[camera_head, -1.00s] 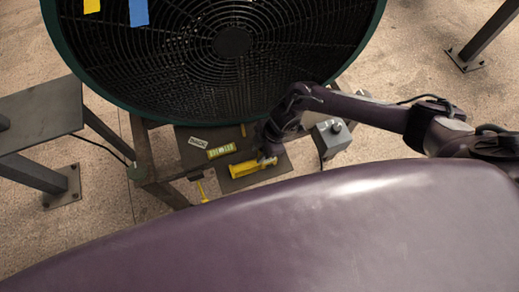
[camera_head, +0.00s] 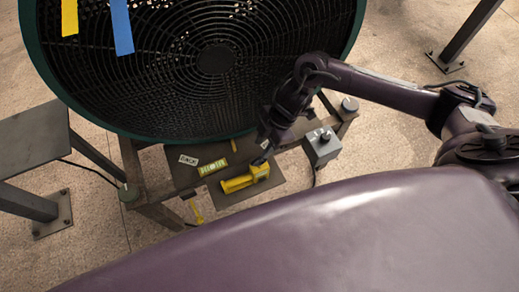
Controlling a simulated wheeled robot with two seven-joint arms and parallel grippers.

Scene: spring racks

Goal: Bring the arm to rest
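My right arm comes in from the right edge and bends down toward the small work surface under the large round grille. My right gripper (camera_head: 264,157) is at the end of it, small and dark, just above the right end of a yellow tool (camera_head: 240,183). It looks apart from the tool or barely touching it; I cannot tell which. Its fingers are too small and dark to show whether they are open. The yellow tool lies on a dark mat (camera_head: 282,181). My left gripper is not in view.
The black round grille (camera_head: 160,75) with a green rim stands close behind the arm. A grey box (camera_head: 322,149) with a knob sits right of the gripper. A dark table (camera_head: 35,140) stands far left.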

